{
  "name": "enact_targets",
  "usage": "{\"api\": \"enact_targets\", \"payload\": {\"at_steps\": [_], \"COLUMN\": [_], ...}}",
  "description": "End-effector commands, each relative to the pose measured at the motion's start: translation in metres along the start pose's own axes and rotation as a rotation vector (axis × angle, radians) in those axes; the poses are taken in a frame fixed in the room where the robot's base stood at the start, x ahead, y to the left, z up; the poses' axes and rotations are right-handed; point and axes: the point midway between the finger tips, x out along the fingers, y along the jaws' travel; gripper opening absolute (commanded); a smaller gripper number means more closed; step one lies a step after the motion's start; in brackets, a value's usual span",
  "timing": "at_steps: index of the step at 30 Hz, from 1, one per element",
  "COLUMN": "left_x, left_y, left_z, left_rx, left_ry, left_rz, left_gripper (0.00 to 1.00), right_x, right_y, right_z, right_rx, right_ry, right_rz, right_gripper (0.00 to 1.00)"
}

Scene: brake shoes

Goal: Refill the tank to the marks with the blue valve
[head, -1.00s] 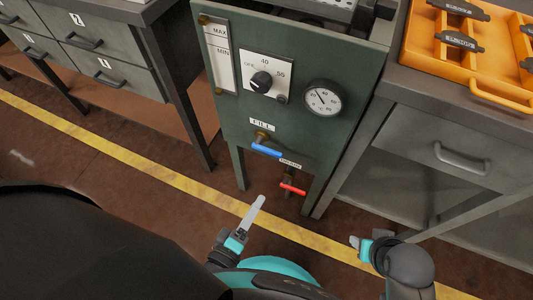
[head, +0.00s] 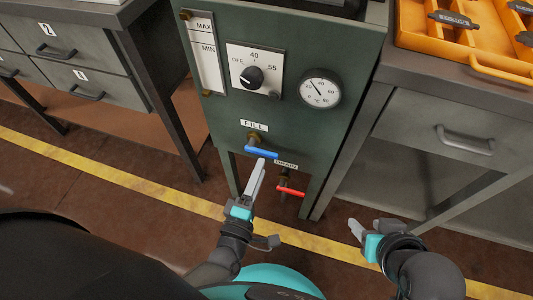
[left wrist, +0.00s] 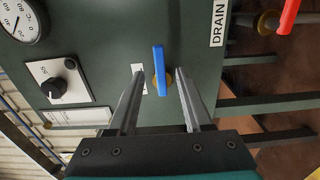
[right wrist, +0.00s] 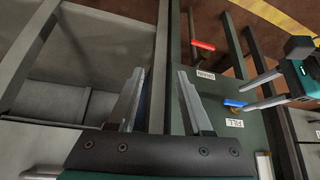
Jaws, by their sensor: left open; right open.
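The dark green tank (head: 222,117) carries a blue valve handle (head: 261,153) under the FILL label (head: 254,126). A sight gauge (head: 204,50) marked MAX and MIN is at its upper left; I cannot make out a liquid level. My left gripper (head: 260,172) is open just below the blue handle. In the left wrist view the blue handle (left wrist: 159,70) lies between and just beyond the two fingers (left wrist: 157,98). My right gripper (head: 355,228) is open and empty, low at the right; its fingers show in the right wrist view (right wrist: 160,92).
A red handle (head: 290,191) by the DRAIN label (head: 286,164) is close below and right of the blue one. The tank also has a knob (head: 252,76) and a dial (head: 320,89). Drawer benches flank it; an orange tray (head: 470,45) is on the right one.

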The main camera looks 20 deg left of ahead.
Motion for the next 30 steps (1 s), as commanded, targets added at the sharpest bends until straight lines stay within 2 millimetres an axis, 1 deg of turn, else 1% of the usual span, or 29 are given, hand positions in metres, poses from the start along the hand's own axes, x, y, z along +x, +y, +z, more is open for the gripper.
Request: {"api": "enact_targets", "payload": {"at_steps": [1, 3, 9, 15, 21, 29, 30], "left_x": [0.008, 0.017, 0.040, 0.055, 0.062, 0.062, 0.062], "left_y": [0.000, 0.000, 0.000, -0.001, 0.000, 0.000, 0.000], "left_z": [0.000, -0.001, 0.000, -0.001, 0.000, 0.000, 0.000], "left_rx": [0.000, 0.000, -0.001, 0.001, 0.000, 0.000, 0.000], "left_ry": [0.001, 0.001, 0.001, 0.001, 0.001, 0.001, 0.001], "left_rz": [0.004, 0.003, 0.003, 0.001, 0.000, 0.000, 0.000], "left_gripper": [0.50, 0.50, 0.50, 0.50, 0.50, 0.50, 0.47], "right_x": [0.005, 0.009, 0.017, 0.021, 0.021, 0.021, 0.021], "right_y": [-0.003, -0.007, -0.019, -0.028, -0.031, -0.031, -0.031], "right_z": [-0.001, -0.004, -0.016, -0.024, -0.027, -0.028, -0.028], "right_rx": [-0.002, -0.004, -0.005, -0.003, -0.001, -0.001, -0.001], "right_ry": [0.024, 0.062, 0.172, 0.252, 0.286, 0.290, 0.289], "right_rz": [-0.008, -0.020, -0.050, -0.073, -0.082, -0.083, -0.083], "right_gripper": [0.50, 0.50, 0.50, 0.50, 0.50, 0.50, 0.50]}}
